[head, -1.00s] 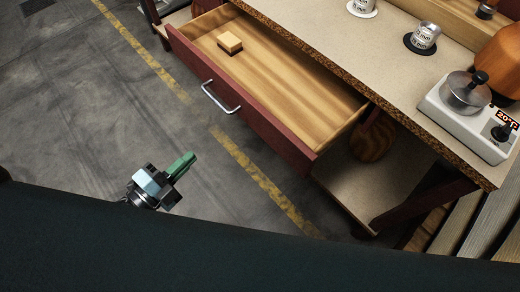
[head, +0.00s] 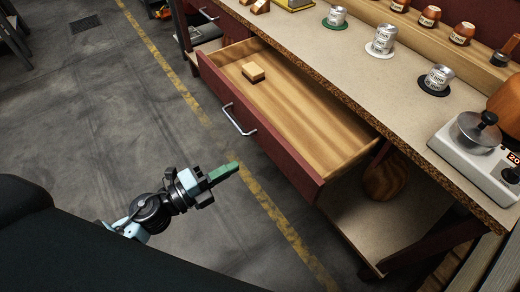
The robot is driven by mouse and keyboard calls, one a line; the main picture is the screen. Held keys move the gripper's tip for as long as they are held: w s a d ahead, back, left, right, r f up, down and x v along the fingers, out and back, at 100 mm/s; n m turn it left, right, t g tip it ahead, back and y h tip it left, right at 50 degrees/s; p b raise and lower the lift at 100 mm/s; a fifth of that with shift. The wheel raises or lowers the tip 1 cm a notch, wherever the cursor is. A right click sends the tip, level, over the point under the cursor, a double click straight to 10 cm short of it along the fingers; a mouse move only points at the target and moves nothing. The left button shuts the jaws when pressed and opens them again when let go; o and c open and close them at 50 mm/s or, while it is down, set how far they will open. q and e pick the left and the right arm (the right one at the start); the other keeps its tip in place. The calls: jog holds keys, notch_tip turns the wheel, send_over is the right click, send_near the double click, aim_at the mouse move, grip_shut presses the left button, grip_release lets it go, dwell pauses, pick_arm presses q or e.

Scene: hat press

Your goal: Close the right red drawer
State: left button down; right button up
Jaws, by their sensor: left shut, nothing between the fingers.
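The right red drawer (head: 262,131) is pulled out from under the workbench. Its wooden inside shows, with a small tan block (head: 253,72) lying in it near the left end. A silver bar handle (head: 239,120) is on its red front. My left gripper (head: 235,166) has green fingers. It is shut and empty, apart from the drawer, in front of and below the handle in the picture. My right gripper is not in view.
The workbench top (head: 335,62) holds several metal weights and a white hot plate (head: 474,150) with a metal pot. Another drawer handle (head: 208,14) shows at upper left. A lower shelf (head: 390,222) holds a round wooden object (head: 385,180). Grey floor in front is clear.

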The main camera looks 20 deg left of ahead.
aim_at(270, 146)
pick_arm(q)
jog(key=x, duration=0.9)
jog(key=shift+w+d+p, duration=0.1)
jog(key=shift+p, duration=0.3)
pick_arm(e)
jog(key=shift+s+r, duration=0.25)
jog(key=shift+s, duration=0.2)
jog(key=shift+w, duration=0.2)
pick_arm(q)
jog(key=shift+w, duration=0.1)
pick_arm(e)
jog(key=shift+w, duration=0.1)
